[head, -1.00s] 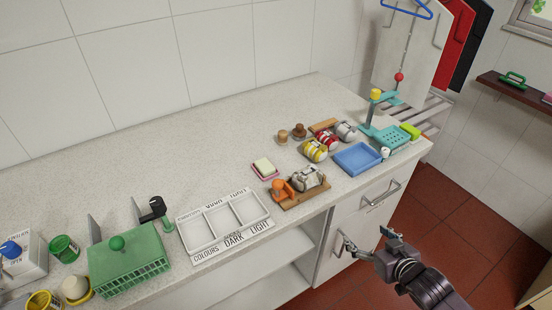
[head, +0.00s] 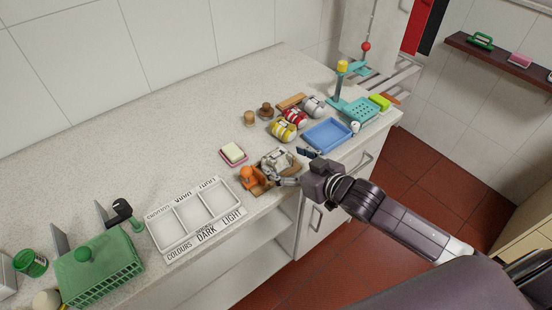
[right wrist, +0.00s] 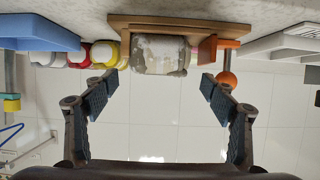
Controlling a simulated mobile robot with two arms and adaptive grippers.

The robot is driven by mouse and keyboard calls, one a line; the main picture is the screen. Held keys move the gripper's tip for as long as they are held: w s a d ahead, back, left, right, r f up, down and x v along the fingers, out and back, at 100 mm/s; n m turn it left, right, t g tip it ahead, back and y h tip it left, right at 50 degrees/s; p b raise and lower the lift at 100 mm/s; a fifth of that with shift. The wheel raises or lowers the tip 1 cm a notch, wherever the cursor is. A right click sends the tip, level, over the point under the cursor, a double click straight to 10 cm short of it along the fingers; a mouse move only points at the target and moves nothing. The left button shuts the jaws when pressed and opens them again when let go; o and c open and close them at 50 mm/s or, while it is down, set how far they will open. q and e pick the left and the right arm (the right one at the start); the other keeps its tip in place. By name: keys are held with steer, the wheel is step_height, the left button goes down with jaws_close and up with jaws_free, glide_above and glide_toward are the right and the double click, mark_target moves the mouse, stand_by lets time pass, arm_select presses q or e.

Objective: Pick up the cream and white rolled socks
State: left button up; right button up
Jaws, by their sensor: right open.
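The cream and white rolled socks (head: 274,159) lie on a wooden board (head: 263,189) with an orange knobbed piece (head: 248,174), near the counter's front edge. In the right wrist view the socks (right wrist: 158,56) are straight ahead, between the fingers and just beyond the tips. My right gripper (head: 298,167) is open and empty, its fingers spread toward the socks; it partly covers their near side in the head view. The gripper also shows in the right wrist view (right wrist: 158,84). My left gripper is out of view.
Yellow (head: 283,131), red (head: 294,117) and grey (head: 313,106) rolls lie behind. A blue tray (head: 328,135) is to the right, a soap dish (head: 233,154) to the left. A compartment tray (head: 194,216) stands at front left. The back left counter is clear.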

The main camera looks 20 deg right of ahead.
steer(key=shift+x, duration=1.1)
steer(key=c, duration=1.4)
steer(key=shift+o, duration=0.2)
